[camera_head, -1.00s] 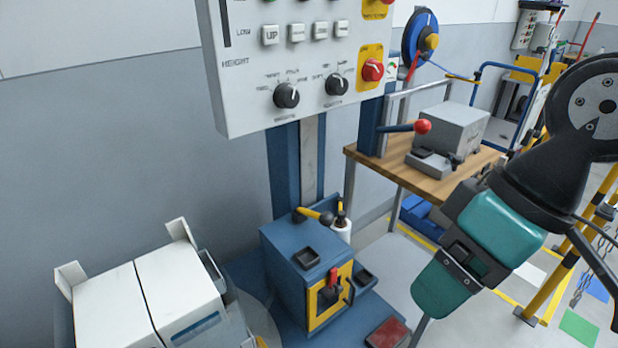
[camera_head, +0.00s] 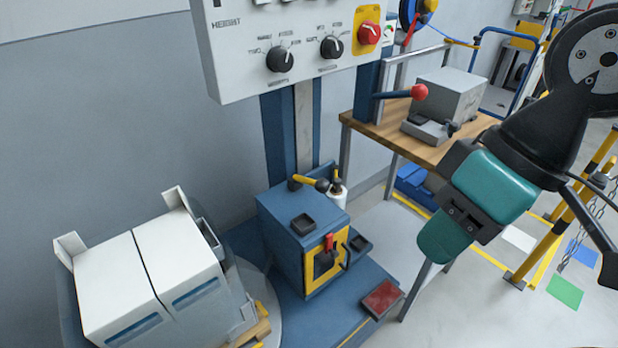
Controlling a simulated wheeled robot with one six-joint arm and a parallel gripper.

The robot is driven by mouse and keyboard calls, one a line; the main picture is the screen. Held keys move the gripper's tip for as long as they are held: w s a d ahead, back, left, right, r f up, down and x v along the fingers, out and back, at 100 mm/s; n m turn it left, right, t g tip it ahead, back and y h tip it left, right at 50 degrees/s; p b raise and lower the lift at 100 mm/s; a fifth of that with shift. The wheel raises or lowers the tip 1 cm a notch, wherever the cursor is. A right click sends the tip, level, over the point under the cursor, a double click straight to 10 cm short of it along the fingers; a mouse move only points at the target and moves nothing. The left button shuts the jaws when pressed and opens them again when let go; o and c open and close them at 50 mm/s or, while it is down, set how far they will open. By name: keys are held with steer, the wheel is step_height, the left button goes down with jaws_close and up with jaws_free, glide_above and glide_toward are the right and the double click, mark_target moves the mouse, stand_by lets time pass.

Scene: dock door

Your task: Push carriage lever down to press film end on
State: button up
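A blue film carriage (camera_head: 282,222) stands at the foot of the blue mast, with a yellow-framed front opening. On its top back edge is a lever with a yellow arm (camera_head: 305,181) and a black knob, lying roughly level. A small red lever (camera_head: 329,243) shows on the yellow front frame. I cannot tell for sure which one is the carriage lever. I cannot make out a film end. My gripper (camera_head: 436,245), with teal parts, points down and left, to the right of the carriage and apart from it. Its fingers are not clear enough to show whether they are open.
White-topped boxes (camera_head: 150,260) stand on the turntable at lower left. A control panel (camera_head: 290,45) hangs above the carriage. A wooden bench (camera_head: 385,135) with a red-knobbed device stands behind. A dark red pedal (camera_head: 383,298) lies on the base. Open floor shows between carriage and bench.

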jaws_close()
stand_by(1.3)
